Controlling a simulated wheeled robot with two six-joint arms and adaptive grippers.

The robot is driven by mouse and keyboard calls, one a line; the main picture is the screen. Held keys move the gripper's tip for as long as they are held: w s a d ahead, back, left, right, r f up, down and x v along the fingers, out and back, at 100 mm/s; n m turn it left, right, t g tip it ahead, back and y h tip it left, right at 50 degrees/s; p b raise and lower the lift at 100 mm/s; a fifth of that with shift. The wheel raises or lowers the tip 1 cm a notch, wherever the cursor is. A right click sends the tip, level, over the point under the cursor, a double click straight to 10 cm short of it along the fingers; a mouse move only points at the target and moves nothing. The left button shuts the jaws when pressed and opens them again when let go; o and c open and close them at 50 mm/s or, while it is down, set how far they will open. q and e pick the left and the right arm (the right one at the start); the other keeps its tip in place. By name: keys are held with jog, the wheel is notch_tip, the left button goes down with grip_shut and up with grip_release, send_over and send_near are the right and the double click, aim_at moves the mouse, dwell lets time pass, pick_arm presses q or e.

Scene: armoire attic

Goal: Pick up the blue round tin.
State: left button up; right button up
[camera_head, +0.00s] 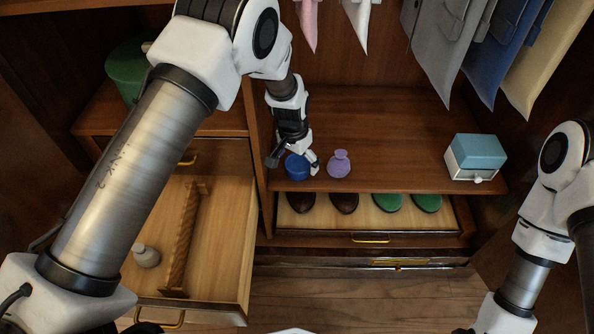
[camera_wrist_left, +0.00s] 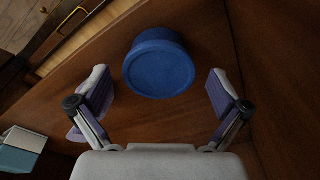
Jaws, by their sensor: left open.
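The blue round tin (camera_head: 297,166) stands on the wooden shelf near its front left, beside a purple bottle. In the left wrist view the tin (camera_wrist_left: 159,63) lies ahead of the jaws, centred between them and a little beyond the fingertips. My left gripper (camera_head: 294,162) is open at the tin, with a finger showing on either side of it in the head view. It also shows in the left wrist view (camera_wrist_left: 161,88), with clear gaps to the tin on both sides. My right arm shows at the right edge; its gripper is not in view.
The purple bottle (camera_head: 339,164) stands close to the tin's right. A blue and white box (camera_head: 475,157) sits at the shelf's right. Shoes (camera_head: 343,203) lie in an open drawer below. Another open drawer (camera_head: 226,240) is at left. Clothes hang above.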

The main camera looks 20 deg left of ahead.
pick_arm(q)
jog(key=shift+w+f, duration=0.1)
jog(key=shift+f, duration=0.5)
jog(key=shift+r, duration=0.1)
jog(key=c, duration=1.2)
